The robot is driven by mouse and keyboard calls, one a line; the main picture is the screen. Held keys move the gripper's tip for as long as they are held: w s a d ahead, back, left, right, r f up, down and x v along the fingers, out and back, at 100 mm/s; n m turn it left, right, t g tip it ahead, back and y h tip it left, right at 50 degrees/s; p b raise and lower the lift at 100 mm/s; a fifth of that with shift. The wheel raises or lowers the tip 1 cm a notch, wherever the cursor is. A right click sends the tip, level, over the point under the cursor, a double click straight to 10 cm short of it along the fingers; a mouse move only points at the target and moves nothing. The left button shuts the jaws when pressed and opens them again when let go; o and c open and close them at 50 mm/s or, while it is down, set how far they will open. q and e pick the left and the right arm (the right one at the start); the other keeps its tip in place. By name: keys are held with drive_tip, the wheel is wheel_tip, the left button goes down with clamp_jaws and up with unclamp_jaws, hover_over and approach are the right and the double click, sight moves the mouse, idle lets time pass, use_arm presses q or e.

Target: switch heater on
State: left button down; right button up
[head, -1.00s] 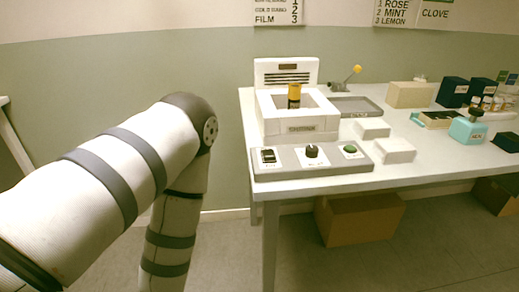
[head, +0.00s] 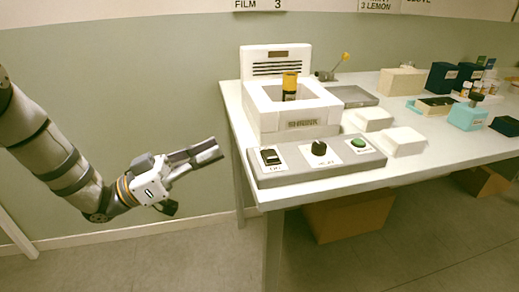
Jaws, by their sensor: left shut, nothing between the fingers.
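The heater (head: 262,118) is a white box-like unit with a vented back panel, at the left end of the table. A yellow-capped dark bottle (head: 290,88) stands in its open well. In front of it lies a grey control panel (head: 300,173). The panel carries a black rocker switch (head: 270,157) at its left, a black knob (head: 319,148) in the middle and a green button (head: 358,143) at its right. My left gripper (head: 218,149) is shut and empty, left of the table edge and apart from the switch. My right gripper is not in view.
White blocks (head: 404,141) sit right of the panel. A grey tray (head: 352,96) lies behind them.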

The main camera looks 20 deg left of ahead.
use_arm(q)
wheel_tip(320, 180, up, 3)
hover_over(260, 166)
drive_tip(key=shift+w+a+r, duration=0.1)
drive_tip(key=shift+w+a, duration=0.05)
wheel_tip(260, 166, down, 3)
drive_tip(key=shift+s+f, duration=0.2)
drive_tip(key=shift+f, duration=0.3)
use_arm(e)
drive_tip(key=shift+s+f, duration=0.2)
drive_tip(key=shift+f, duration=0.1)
